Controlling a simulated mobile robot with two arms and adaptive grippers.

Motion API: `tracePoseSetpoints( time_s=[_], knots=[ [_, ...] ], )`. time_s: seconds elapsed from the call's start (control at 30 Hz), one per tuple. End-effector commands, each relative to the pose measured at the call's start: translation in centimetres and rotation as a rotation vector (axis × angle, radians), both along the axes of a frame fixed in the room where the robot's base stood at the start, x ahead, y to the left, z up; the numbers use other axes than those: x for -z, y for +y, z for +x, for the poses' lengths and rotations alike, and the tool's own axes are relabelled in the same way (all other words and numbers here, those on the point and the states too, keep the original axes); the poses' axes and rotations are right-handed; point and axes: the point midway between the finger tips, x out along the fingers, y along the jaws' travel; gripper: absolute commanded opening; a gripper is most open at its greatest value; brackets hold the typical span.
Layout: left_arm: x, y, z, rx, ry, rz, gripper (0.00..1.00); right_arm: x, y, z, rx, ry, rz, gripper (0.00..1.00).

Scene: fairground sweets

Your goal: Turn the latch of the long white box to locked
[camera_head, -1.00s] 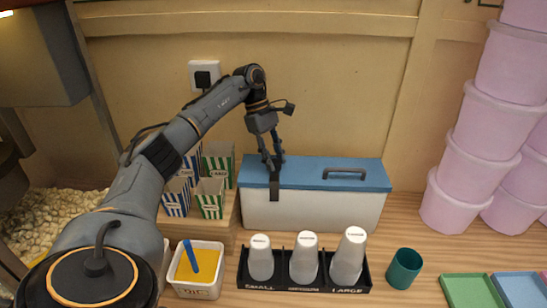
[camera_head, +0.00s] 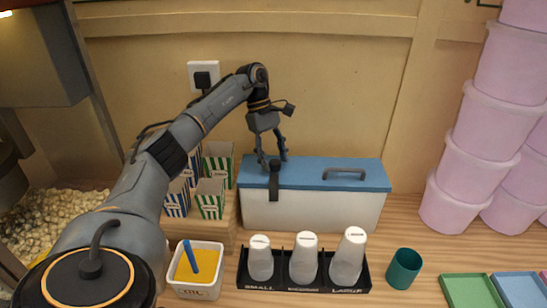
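The long white box (camera_head: 320,212) with a blue lid (camera_head: 310,176) stands against the back wall. Its dark latch (camera_head: 274,185) is near the left end and hangs down from the lid edge over the white front. The latch's rounded top shows at lid height. My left gripper (camera_head: 273,160) points down over the lid at the latch's top. Its fingers are spread, one on each side of that top in the picture; I cannot tell whether they touch it. My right gripper is not in view.
A grey handle (camera_head: 345,174) sits on the lid's right. Striped cartons (camera_head: 210,198) stand close at the box's left. A black rack (camera_head: 305,284) of white cups, an oil tub (camera_head: 198,290) and a teal cup (camera_head: 404,268) stand in front. Pink tubs (camera_head: 455,195) are stacked at right.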

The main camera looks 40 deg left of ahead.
Motion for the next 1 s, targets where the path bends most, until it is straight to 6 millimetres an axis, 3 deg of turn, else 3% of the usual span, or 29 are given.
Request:
tracePoseSetpoints(
  time_s=[0.37, 0.7, 1.0],
  knots=[
    [-0.8, 0.3, 0.1, -0.002, 0.0, 0.0, 0.54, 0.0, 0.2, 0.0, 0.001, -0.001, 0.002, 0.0],
    [-7.3, 2.9, 0.4, -0.003, -0.003, -0.001, 0.54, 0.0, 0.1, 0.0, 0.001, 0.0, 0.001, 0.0],
    [-10.2, 4.1, 0.5, 0.0, 0.001, 0.0, 0.54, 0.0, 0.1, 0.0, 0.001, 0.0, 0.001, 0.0]
  ],
)
